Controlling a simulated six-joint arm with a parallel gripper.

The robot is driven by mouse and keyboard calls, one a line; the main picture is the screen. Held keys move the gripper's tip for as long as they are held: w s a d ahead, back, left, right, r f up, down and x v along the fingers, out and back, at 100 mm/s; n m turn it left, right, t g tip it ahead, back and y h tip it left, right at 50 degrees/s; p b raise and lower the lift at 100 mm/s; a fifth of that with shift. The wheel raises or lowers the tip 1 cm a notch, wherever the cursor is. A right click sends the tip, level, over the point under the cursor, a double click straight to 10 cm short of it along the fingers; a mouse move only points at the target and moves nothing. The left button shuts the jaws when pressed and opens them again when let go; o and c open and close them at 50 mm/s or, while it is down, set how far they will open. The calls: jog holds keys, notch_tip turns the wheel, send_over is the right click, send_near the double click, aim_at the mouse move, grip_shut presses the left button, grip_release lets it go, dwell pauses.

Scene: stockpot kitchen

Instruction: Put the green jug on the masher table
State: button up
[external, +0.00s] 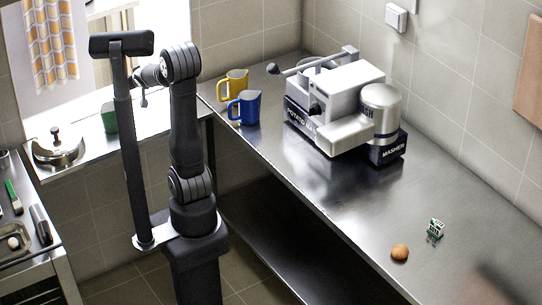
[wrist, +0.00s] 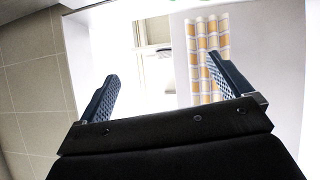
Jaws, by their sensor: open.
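The green jug (external: 110,118) stands on the steel window-side counter, partly hidden behind my arm's column. My gripper (external: 143,98) is over that counter, to the right of the jug and apart from it in the picture. In the wrist view my gripper (wrist: 162,68) has its two fingers wide apart with nothing between them; the jug does not show there. The masher table (external: 330,205) is the long steel table on the right. It bears the white and grey masher machine (external: 350,100).
A yellow jug (external: 233,82) and a blue jug (external: 246,108) stand at the masher table's left end. A brown round item (external: 400,252) and a small green-and-white item (external: 436,229) lie near its front. Its middle is clear. A pan lid (external: 58,150) lies left on the window counter.

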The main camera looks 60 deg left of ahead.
jog(key=s+d+n+g+y, duration=0.25)
jog(key=s+d+g, duration=0.2)
jog(key=d, duration=0.35)
send_near(113, 115)
jog(key=shift+m+y, duration=0.25)
jog(key=a+f, duration=0.1)
jog(key=a, duration=0.1)
jog(key=a+f, duration=0.1)
jog(key=a, duration=0.1)
jog(key=a+f, duration=0.1)
jog(key=a, duration=0.1)
jog(key=shift+s+f, duration=0.25)
jog(key=shift+f, duration=0.05)
jog(key=shift+w+x, duration=0.2)
jog(key=shift+x, duration=2.95)
jog(key=shift+r, duration=0.2)
jog(key=c, duration=1.3)
